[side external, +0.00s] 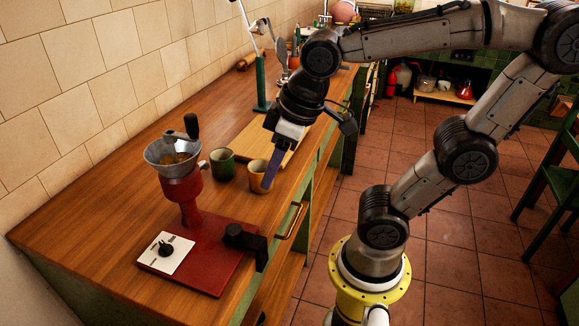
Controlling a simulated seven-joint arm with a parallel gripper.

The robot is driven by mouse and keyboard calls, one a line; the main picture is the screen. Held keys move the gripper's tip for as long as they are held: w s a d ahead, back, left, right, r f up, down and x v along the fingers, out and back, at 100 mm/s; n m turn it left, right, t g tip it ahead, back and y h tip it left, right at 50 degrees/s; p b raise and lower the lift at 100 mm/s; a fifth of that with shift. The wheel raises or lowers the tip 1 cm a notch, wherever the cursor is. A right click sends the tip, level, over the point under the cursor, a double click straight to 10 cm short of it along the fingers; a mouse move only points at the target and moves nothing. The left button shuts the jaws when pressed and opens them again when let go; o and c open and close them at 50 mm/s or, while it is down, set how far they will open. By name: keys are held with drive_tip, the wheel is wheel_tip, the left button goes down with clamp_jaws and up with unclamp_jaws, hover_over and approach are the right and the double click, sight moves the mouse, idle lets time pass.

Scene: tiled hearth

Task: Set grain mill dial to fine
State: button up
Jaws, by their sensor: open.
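The red grain mill (183,195) stands at the near end of the wooden counter. It has a grey metal hopper (172,155) with grain in it and a dark-handled crank on top. A black dial (166,249) sits on a white plate (178,254) on the mill's red base. The plate's markings are too small to read. My gripper (269,176) is open and empty, pointing down above the counter beside the yellow cup. It is behind and to the right of the mill, well apart from the dial. One finger shows clearly; the other is mostly hidden.
A yellow cup (257,177) and a green cup (222,164) stand between the mill and my gripper. A black clamp (243,240) is at the base's right edge. A cutting board (243,145) lies behind the cups. The tiled wall borders the counter's left; bare wood lies left of the mill.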

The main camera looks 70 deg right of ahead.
drive_tip(key=shift+s+d+f+m+t, duration=0.1)
drive_tip(key=shift+s+d+m+t, duration=0.2)
drive_tip(key=shift+s, duration=0.4)
drive_tip(key=shift+s+d+f+m+t, duration=0.1)
drive_tip(key=shift+s+d+m+t, duration=0.2)
drive_tip(key=shift+s, duration=0.35)
drive_tip(key=o, duration=0.5)
drive_tip(key=shift+c, duration=0.2)
drive_tip(key=w+a+r+t+y, duration=0.15)
drive_tip(key=w+a+r, duration=0.35)
drive_tip(key=w+r, duration=0.5)
drive_tip(key=n+g+h, duration=0.2)
drive_tip(key=n+g, duration=0.3)
drive_tip(key=n, duration=0.2)
hover_over(163, 245)
drive_tip(key=s, duration=0.2)
wheel_tip(163, 245, down, 2)
drive_tip(key=w+a+f+n+g+h, duration=0.4)
drive_tip(key=a+f+n, duration=0.15)
drive_tip(key=f, duration=0.55)
drive_tip(key=shift+t, duration=0.25)
drive_tip(key=x, duration=1.3)
drive_tip(key=shift+w+d+f, duration=0.1)
drive_tip(key=shift+w+f, duration=0.1)
